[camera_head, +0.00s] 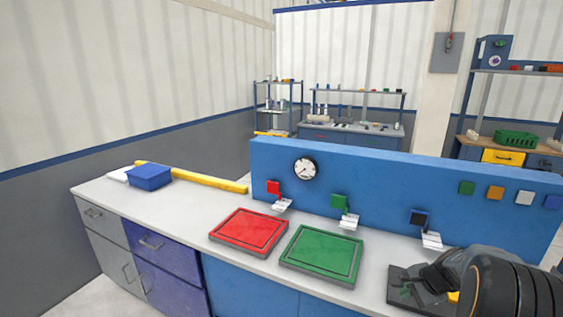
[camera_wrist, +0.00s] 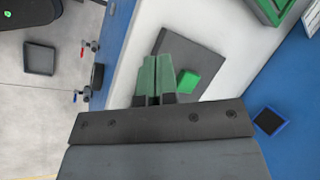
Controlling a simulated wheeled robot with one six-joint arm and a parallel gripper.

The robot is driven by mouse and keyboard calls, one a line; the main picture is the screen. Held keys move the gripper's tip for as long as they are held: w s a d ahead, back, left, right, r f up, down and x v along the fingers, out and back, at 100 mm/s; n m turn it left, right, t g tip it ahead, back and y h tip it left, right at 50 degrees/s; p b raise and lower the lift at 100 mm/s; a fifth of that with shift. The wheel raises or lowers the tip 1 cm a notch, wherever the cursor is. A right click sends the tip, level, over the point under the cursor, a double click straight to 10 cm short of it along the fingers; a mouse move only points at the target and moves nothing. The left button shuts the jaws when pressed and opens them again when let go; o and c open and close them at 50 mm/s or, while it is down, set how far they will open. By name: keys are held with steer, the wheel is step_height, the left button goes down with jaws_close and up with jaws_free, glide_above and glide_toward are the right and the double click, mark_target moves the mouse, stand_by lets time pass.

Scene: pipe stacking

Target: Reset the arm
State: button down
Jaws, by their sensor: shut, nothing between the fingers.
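My gripper (camera_wrist: 157,62) shows in the wrist view with its two grey-green fingers together and nothing between them. It is over a dark grey plate (camera_wrist: 198,50) on the light bench top. A small green block (camera_wrist: 187,82) is on that plate, just right of the fingers and apart from them in the picture. In the head view my dark arm fills the lower right corner and partly covers the dark plate (camera_head: 398,273). I cannot make out the fingertips clearly there.
A red tray (camera_head: 248,232) and a green tray (camera_head: 322,254) lie on the bench (camera_head: 200,202). A blue upright panel (camera_head: 400,185) with a gauge (camera_head: 305,168) and small coloured holders runs behind them. A blue box (camera_head: 150,178) is far left. Bare bench lies left of the red tray.

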steer(key=s+a+r+n+h+p, duration=0.1)
steer(key=s+a+r+n, duration=0.5)
steer(key=s+a+n, duration=0.1)
steer(key=s+a+r+n+g+h+p, duration=0.1)
steer(key=s+a+r+n+h+p, duration=0.1)
steer(key=s+a+r+n, duration=0.3)
steer(key=s+a+n, duration=0.3)
steer(key=s+a, duration=0.1)
steer(key=a, duration=0.3)
steer(key=shift+s+a+r, duration=0.15)
steer(key=shift+a+r, duration=0.05)
steer(key=shift+r, duration=0.2)
steer(key=shift+d, duration=0.15)
